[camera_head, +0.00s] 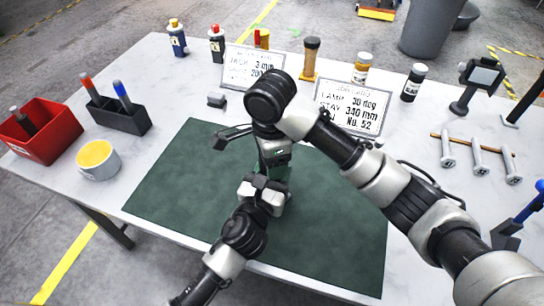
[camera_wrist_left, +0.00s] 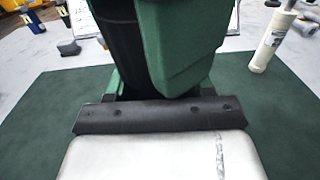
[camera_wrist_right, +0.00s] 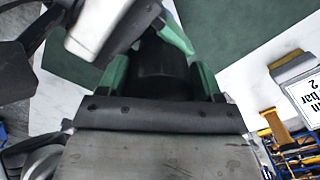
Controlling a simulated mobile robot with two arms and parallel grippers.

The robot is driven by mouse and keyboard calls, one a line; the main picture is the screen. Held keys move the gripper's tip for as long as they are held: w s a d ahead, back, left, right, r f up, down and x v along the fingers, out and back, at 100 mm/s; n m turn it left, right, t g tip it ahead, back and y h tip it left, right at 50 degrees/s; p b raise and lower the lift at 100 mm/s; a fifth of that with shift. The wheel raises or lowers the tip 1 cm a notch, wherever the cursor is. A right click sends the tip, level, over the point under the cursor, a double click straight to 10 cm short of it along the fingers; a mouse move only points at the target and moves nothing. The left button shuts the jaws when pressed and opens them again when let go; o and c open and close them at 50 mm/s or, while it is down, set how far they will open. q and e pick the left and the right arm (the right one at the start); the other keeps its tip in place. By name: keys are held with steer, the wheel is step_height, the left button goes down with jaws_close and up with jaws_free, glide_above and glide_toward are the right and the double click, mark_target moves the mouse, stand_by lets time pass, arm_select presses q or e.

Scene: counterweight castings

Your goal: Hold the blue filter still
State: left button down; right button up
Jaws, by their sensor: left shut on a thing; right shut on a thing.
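I cannot make out a blue filter in any view. In the head view my left gripper (camera_head: 268,184) and my right gripper (camera_head: 276,166) meet over the green mat (camera_head: 337,213), the right one from above. In the right wrist view a black round thing (camera_wrist_right: 160,72) sits between the green fingers of my right gripper, which is shut on it. In the left wrist view a black thing (camera_wrist_left: 118,42) stands at my left gripper (camera_wrist_left: 150,88), partly covered by a large green part. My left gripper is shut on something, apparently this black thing. Its far side is hidden.
Two lettered cards (camera_head: 352,107) stand behind the mat. A red bin (camera_head: 42,131), a black holder with two pens (camera_head: 118,114) and a yellow-topped cup (camera_head: 98,160) stand at left. Bottles line the back. Grey bolts (camera_head: 478,155) are at right. The mat's right part is bare.

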steer(key=m, duration=0.6)
steer(key=shift+w+r, duration=0.1)
steer(key=shift+w, duration=0.2)
steer(key=shift+d, duration=0.1)
steer(key=o, duration=0.9)
steer(key=shift+s, duration=0.1)
steer(key=shift+r, duration=2.15)
steer(key=shift+c, duration=0.4)
steer(key=shift+n, duration=0.3)
